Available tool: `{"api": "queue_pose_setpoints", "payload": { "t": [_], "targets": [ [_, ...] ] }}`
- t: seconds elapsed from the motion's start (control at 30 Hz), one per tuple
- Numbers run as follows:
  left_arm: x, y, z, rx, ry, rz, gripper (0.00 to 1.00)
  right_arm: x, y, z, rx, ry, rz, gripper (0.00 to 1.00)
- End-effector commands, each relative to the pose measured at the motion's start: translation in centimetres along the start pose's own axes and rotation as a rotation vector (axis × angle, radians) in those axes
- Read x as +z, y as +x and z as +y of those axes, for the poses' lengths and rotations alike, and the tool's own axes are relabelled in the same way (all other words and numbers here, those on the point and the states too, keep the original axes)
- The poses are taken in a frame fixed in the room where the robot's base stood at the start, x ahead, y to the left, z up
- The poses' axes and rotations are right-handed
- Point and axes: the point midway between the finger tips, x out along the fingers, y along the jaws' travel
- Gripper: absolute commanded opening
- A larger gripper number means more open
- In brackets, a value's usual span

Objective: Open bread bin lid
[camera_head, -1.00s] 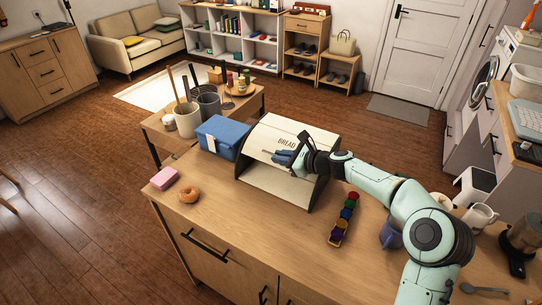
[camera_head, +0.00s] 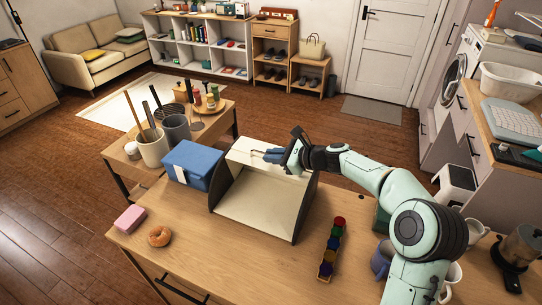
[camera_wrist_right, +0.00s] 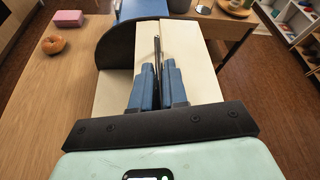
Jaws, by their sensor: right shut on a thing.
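The bread bin (camera_head: 258,206) stands on the wooden counter, with a cream inside and dark side panels. Its front is wide open and the inside looks empty. Its cream lid (camera_head: 241,152) is swung up to the top and back of the bin. My right gripper (camera_head: 268,155) is at the lid's raised edge. In the right wrist view its blue fingers (camera_wrist_right: 157,72) are shut on the thin dark lid handle (camera_wrist_right: 157,50). My arm and gripper hide part of the lid. My left gripper is not in view.
A blue box (camera_head: 192,165) stands close to the bin's left side. A pink block (camera_head: 130,219) and a doughnut (camera_head: 159,236) lie at the counter's left. The counter before the bin is clear.

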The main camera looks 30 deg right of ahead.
Motion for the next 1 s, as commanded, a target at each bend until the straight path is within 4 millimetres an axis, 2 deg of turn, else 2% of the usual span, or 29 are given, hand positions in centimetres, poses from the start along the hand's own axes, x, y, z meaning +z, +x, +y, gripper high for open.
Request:
{"api": "queue_pose_setpoints", "payload": {
  "t": [0.43,0.5,0.53,0.83,1.0],
  "targets": [
    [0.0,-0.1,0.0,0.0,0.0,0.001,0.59,-0.2,-0.1,-0.1,-0.001,0.0,0.003,0.0],
    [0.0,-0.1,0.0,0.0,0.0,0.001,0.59,-0.2,-0.1,-0.1,-0.001,0.0,0.002,0.29],
    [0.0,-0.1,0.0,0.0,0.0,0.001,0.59,-0.2,-0.1,-0.1,-0.001,0.0,0.002,0.34],
    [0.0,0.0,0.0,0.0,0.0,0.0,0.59,-0.1,-0.1,-0.1,-0.001,0.0,0.001,0.34],
    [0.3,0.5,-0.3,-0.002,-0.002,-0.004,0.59,-0.2,-1.8,-0.1,-0.004,-0.001,0.003,0.34]
  ]
}}
